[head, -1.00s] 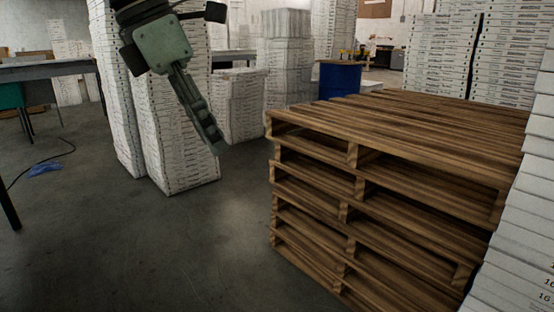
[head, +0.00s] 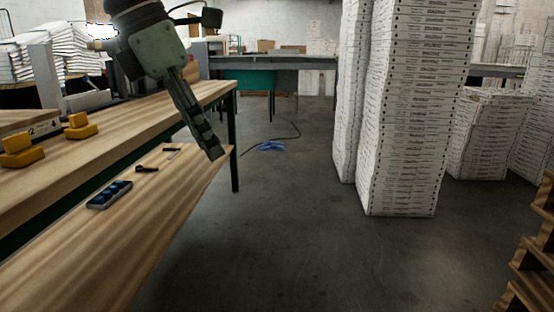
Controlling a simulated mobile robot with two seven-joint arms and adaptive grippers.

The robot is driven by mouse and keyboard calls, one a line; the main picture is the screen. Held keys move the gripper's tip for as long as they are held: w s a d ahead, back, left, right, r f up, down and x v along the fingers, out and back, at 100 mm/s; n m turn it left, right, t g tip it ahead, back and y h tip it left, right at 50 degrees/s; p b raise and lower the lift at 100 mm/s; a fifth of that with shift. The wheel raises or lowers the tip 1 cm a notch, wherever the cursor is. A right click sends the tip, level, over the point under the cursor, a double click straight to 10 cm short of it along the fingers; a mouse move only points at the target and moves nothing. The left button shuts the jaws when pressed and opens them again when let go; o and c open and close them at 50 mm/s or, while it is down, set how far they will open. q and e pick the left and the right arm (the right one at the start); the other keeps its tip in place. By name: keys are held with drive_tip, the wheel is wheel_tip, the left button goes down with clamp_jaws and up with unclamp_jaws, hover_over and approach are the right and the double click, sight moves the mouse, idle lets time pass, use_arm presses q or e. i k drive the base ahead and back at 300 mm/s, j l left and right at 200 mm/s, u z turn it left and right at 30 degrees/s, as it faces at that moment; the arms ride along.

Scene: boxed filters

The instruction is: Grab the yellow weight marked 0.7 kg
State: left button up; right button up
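Two yellow weights stand on the wooden workbench (head: 150,115) at the left: one yellow weight (head: 82,126) farther back, another yellow weight (head: 20,150) closer to the left edge. Any marking on them is too small to read, so I cannot tell which is 0.7 kg. My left gripper (head: 214,152) hangs in the air to the right of both weights, pointing down and touching neither. It shows side-on, so its finger opening is hidden. Nothing is visible in it. My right gripper is out of view.
A lower bench shelf (head: 120,240) holds a dark tray with blue pieces (head: 110,194) and small tools. Tall stacks of white boxes (head: 405,120) stand right of centre. Pallets (head: 535,265) edge in at right. The grey floor between is open, with a blue item (head: 270,147) and cable.

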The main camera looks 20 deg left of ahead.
sight(81, 128)
drive_tip(key=i+j+u, duration=0.1)
drive_tip(key=i+u, duration=0.4)
drive_tip(key=i, duration=0.2)
drive_tip(key=i+l+u, duration=0.2)
drive_tip(key=i+u, duration=0.3)
drive_tip(key=i, duration=0.2)
drive_tip(key=i+j+u, duration=0.15)
drive_tip(key=i+u, duration=0.7)
